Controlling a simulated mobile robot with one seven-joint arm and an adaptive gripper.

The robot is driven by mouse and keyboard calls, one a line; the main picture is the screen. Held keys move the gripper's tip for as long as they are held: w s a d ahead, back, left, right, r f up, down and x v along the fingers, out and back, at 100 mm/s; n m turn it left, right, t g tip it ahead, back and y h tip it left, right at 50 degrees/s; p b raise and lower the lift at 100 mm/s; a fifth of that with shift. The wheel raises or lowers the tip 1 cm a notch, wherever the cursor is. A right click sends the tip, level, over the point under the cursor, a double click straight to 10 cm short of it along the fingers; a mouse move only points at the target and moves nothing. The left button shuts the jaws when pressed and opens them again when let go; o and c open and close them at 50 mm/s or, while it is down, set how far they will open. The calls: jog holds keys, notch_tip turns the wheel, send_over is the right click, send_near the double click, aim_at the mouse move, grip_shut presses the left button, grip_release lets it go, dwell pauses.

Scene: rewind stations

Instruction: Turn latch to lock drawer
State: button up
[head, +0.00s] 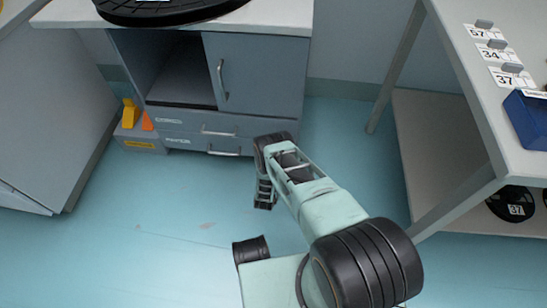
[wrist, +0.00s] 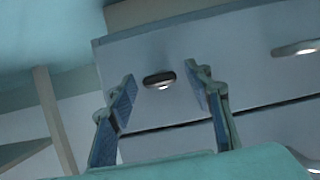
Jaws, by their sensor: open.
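The latch (wrist: 158,79) is a small dark oval knob with a bright lower edge on a grey-blue drawer front (wrist: 240,55). My gripper (wrist: 164,84) is open in the wrist view, its two blue-padded fingers on either side of the latch in the picture. Gaps show between the latch and both fingers; how far the tips are from the drawer front, I cannot tell. In the head view the two low drawers (head: 184,124) look shut, and my arm reaches to their right end. The latch cannot be made out there.
Bar handles (wrist: 297,48) stick out at the right of the wrist view. The cabinet has an open compartment (head: 183,75) above the drawers. A grey box (head: 138,133) with orange pieces stands left of it. A white table (head: 492,100) stands at right. The floor in front is clear.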

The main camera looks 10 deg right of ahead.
jog(key=shift+s, duration=0.1)
jog(key=v, duration=0.7)
jog(key=shift+s+a+r, duration=0.1)
dwell(0.5)
